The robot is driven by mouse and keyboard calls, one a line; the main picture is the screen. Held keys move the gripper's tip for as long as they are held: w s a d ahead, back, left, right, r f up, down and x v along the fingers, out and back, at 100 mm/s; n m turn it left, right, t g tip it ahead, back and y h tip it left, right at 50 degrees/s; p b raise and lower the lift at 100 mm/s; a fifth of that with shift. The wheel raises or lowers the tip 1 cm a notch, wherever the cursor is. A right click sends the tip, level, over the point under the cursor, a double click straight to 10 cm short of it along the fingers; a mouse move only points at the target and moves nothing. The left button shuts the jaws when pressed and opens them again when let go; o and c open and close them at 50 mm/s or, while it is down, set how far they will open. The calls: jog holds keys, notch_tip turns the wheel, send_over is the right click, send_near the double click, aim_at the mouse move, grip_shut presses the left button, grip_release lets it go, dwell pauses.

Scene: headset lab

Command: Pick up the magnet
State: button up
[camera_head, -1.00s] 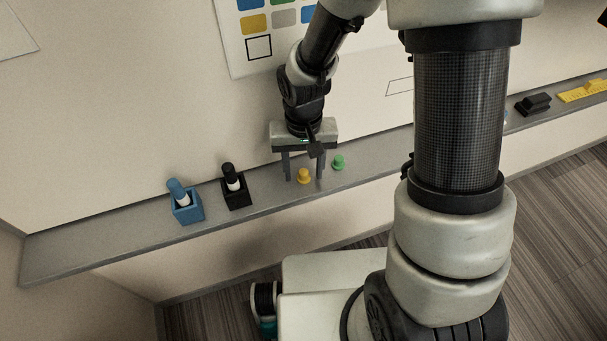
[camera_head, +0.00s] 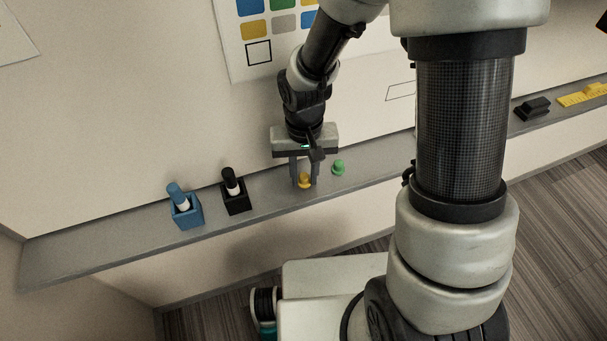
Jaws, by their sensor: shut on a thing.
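A small yellow magnet (camera_head: 304,179) is at the grey ledge, between the two fingers of my gripper (camera_head: 304,182). The fingers are closed in on its sides and partly hide it. I cannot tell whether it still touches the ledge. A green magnet (camera_head: 338,167) of similar shape stands on the ledge just right of my gripper, apart from it.
The narrow grey ledge (camera_head: 110,242) runs along the wall. A blue holder (camera_head: 187,214) with a blue marker and a black holder (camera_head: 236,204) with a black marker stand to the left. A black eraser (camera_head: 532,108) and a yellow ruler (camera_head: 584,95) lie far right.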

aim_at(305, 179)
jog(key=r, duration=0.4)
jog(key=s+r, duration=0.1)
jog(key=r, duration=0.1)
jog(key=shift+d+r+p, duration=0.1)
jog(key=shift+r+p, duration=0.1)
jog(key=shift+p, duration=0.1)
jog(key=s+d+b, duration=0.2)
jog(key=s+b, duration=0.4)
jog(key=s, duration=0.3)
jog(key=s+d+b, duration=0.3)
jog(key=s+b, duration=0.4)
jog(key=s, duration=0.2)
jog(key=shift+d+f, duration=0.1)
